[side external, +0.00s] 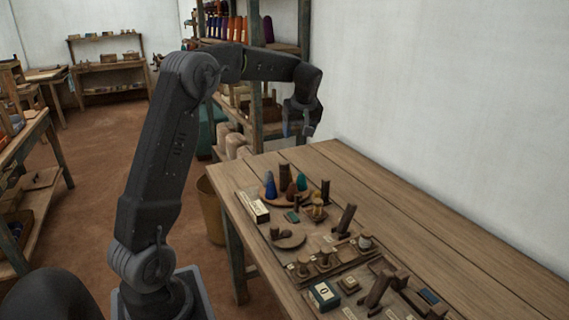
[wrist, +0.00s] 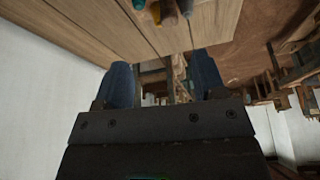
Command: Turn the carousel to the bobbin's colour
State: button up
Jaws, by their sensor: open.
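The carousel (side external: 281,200) is a low round wooden base on the table's far left end in the side view. It bears upright cones, among them a blue cone (side external: 270,186) and a green cone (side external: 301,182), around a dark post. In the wrist view several cone tips show at the top edge, among them a teal one (wrist: 139,4) and a brown one (wrist: 169,12). My gripper (side external: 299,129) hangs above and behind the carousel, well apart from it. Its blue-grey fingers (wrist: 163,78) are spread with nothing between them. I cannot tell which piece is the bobbin.
The wooden table (side external: 420,215) is bare along its wall side. A round wooden disc (side external: 288,239), a white-labelled box (side external: 324,296) and several small wooden fixtures stand along its near side. A shelf with spools (side external: 238,28) stands behind. A yellowish bin (side external: 211,210) is on the floor beside the table.

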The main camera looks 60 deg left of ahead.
jog(key=n, duration=0.2)
send_near(284, 163)
jog(key=shift+g, duration=0.4)
jog(key=x, duration=0.6)
jog(key=w+x, duration=0.1)
jog(key=x, duration=0.3)
jog(key=shift+a+r, duration=0.1)
jog(key=shift+a, duration=0.05)
grip_shut()
